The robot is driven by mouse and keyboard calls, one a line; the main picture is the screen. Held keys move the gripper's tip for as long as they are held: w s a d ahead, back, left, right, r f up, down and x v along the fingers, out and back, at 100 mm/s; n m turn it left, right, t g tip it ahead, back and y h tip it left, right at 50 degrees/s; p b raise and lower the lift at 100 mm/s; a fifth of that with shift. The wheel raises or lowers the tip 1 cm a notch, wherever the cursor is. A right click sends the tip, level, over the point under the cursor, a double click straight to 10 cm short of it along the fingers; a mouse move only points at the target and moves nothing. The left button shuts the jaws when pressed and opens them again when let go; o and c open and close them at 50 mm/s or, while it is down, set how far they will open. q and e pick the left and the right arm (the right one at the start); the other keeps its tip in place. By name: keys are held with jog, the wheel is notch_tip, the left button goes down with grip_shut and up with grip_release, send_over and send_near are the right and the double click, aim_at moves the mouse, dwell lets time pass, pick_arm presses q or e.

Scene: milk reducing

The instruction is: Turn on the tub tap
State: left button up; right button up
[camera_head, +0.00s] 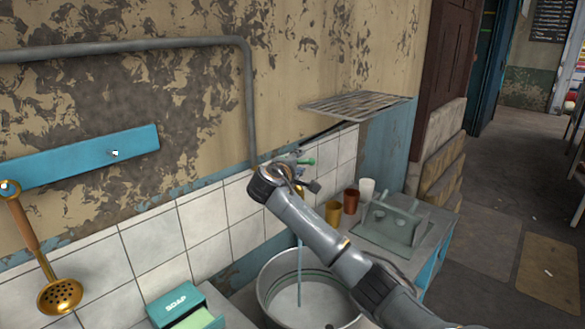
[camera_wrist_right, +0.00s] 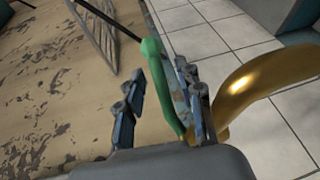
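The tub tap shows in the wrist view as a thick gold pipe (camera_wrist_right: 262,82) with a green handle (camera_wrist_right: 172,92). In the head view its green handle tip (camera_head: 307,161) pokes out beside my right gripper (camera_head: 298,172), which covers most of the tap. In the wrist view my right gripper (camera_wrist_right: 165,90) is open, its fingers apart on either side of the green handle. I cannot tell whether a finger touches it. A thin bluish vertical stream (camera_head: 299,268) runs below the tap into a round metal tub (camera_head: 268,290). My left gripper is not in view.
A blue-green rack (camera_head: 395,225) and several cups, one yellow (camera_head: 333,212), stand on the counter to the right. A soap box (camera_head: 172,305) is at the lower left. A gold skimmer (camera_head: 60,294) hangs on the wall. A metal shelf (camera_head: 355,105) juts out above the tap.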

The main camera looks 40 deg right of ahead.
jog(key=v, duration=1.1)
